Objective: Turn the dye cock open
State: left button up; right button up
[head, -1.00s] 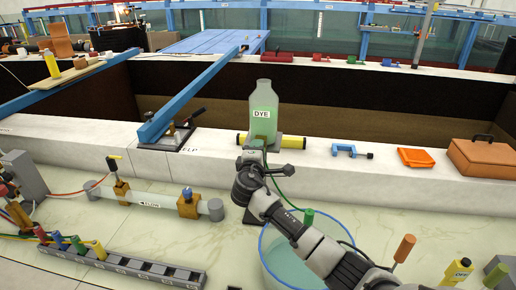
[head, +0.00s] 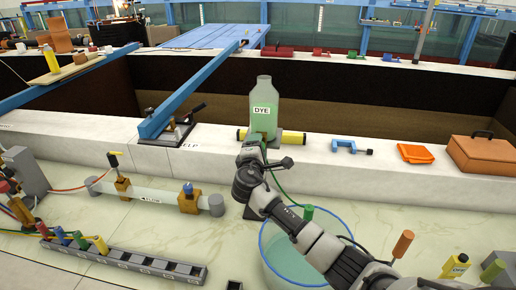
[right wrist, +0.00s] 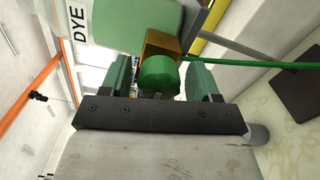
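A green dye bottle (head: 264,103) labelled DYE stands upright on the white ledge; its lower part also shows in the right wrist view (right wrist: 125,22). Below it, in the right wrist view, is the dye cock: a brass block (right wrist: 165,42) with a rounded green knob (right wrist: 158,74). My right gripper (right wrist: 160,82) is open, its green-padded fingers on either side of the knob, with gaps visible on both sides. In the head view my right gripper (head: 262,150) is just below the bottle and hides the cock. My left gripper is not in view.
A green hose (right wrist: 250,65) runs from the cock. A round tub (head: 266,262) of pale green liquid stands below my right arm. A yellow cylinder (head: 293,137) lies by the bottle. A blue clamp (head: 345,146) and orange tray (head: 416,153) sit to the right on the ledge.

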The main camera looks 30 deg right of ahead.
jog(key=shift+s, duration=0.1)
jog(key=b+v, duration=0.3)
jog(key=v, duration=0.7)
jog(key=shift+s+a, duration=0.25)
dwell(0.3)
